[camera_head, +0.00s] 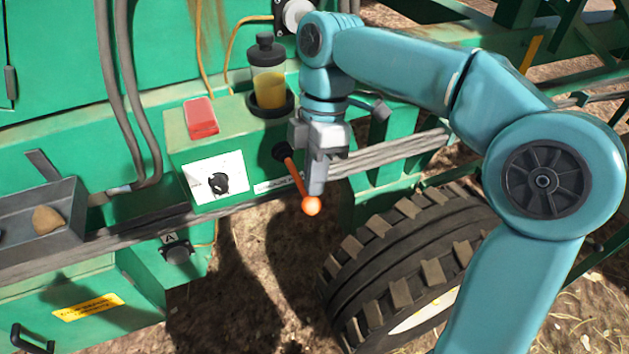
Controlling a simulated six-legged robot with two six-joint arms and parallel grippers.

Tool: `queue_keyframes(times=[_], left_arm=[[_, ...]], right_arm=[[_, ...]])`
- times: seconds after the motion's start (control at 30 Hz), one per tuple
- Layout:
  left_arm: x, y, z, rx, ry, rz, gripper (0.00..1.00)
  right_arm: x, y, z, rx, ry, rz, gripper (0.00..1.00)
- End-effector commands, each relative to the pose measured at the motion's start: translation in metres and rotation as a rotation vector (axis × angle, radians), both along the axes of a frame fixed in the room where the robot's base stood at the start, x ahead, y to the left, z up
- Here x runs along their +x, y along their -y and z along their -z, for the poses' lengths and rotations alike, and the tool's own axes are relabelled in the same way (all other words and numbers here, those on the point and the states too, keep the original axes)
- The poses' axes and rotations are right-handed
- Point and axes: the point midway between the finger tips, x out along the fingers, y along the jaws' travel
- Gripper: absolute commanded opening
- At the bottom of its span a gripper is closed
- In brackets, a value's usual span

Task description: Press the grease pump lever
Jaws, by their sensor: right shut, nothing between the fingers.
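The grease pump lever (294,177) is an orange rod with a round orange knob. It comes out of a dark pivot on the front of a green box and slants down to the right. A clear reservoir (268,88) with yellow grease and a black cap stands on top of the box. My right gripper (315,188) is shut and empty, pointing down. Its fingertips are just above the lever's knob, at its right side; I cannot tell whether they touch. My left gripper is not in view.
The green box carries a red block (201,118) on top and a white dial plate (215,178) in front. A large black tyre (405,262) stands below right. A dark tray (40,220) with a brown lump is at the left. Bare soil lies below the lever.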

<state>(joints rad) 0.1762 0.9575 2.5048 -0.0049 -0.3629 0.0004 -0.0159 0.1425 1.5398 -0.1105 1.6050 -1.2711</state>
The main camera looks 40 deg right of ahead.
Motion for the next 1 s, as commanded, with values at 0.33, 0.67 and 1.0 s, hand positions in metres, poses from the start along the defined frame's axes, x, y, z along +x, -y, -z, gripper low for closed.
queue_keyframes(times=[0.33,0.67,1.0], left_arm=[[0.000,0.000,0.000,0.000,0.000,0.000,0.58],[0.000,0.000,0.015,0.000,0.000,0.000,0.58],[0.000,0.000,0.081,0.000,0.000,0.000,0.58]], right_arm=[[-0.001,-0.002,0.008,0.000,0.001,0.001,0.00],[-0.003,-0.002,0.017,-0.008,0.034,0.001,0.00],[-0.009,-0.004,0.054,-0.055,0.234,-0.001,0.00]])
